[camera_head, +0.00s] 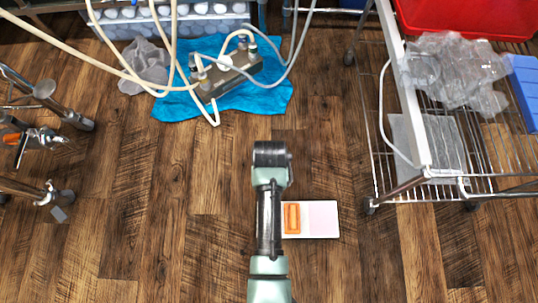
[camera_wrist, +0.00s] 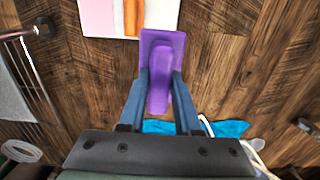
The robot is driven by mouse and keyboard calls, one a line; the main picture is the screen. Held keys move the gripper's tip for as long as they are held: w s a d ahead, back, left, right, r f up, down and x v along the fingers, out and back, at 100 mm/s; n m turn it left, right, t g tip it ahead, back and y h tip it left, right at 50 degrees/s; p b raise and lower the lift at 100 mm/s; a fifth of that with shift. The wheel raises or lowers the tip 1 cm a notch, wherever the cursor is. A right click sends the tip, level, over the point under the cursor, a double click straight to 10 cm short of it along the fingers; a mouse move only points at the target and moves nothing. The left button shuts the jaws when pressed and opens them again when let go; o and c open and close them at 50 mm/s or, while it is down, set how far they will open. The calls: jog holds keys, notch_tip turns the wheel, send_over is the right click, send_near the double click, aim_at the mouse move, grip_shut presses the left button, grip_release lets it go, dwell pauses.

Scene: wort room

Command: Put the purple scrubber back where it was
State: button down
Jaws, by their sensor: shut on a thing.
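The purple scrubber (camera_wrist: 161,70) is held between the two blue fingers of my gripper (camera_wrist: 160,85) in the wrist view. Its wide flat end points away from the palm, toward a pale board. The scrubber and the fingers are hidden under my arm in the head view. The pale board (camera_head: 320,218) lies on the floor just right of my arm, with an orange scrubber (camera_head: 291,217) on its left part and a bare pinkish part to the right. The board also shows at the top of the wrist view (camera_wrist: 162,20). I cannot tell how high the purple scrubber is.
A wire rack cart (camera_head: 385,135) with plastic bags stands at the right. A blue sheet (camera_head: 265,98) with a metal fitting and hoses lies at the back. Metal legs (camera_head: 45,95) stand at the left. The wooden floor around the board is clear.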

jog(key=s+f+b, duration=0.1)
jog(key=f+b, duration=0.3)
jog(key=f, duration=0.4)
jog(key=s+f+b, duration=0.2)
jog(key=f+b, duration=0.3)
jog(key=f, duration=0.2)
jog(key=s+f+b, duration=0.2)
jog(key=f+b, duration=0.3)
jog(key=f, duration=0.3)
jog(key=shift+a+f, duration=0.1)
jog(key=shift+f, duration=0.25)
jog(key=shift+b, duration=0.3)
jog(key=shift+f, duration=0.2)
jog(key=c, duration=0.6)
grip_release()
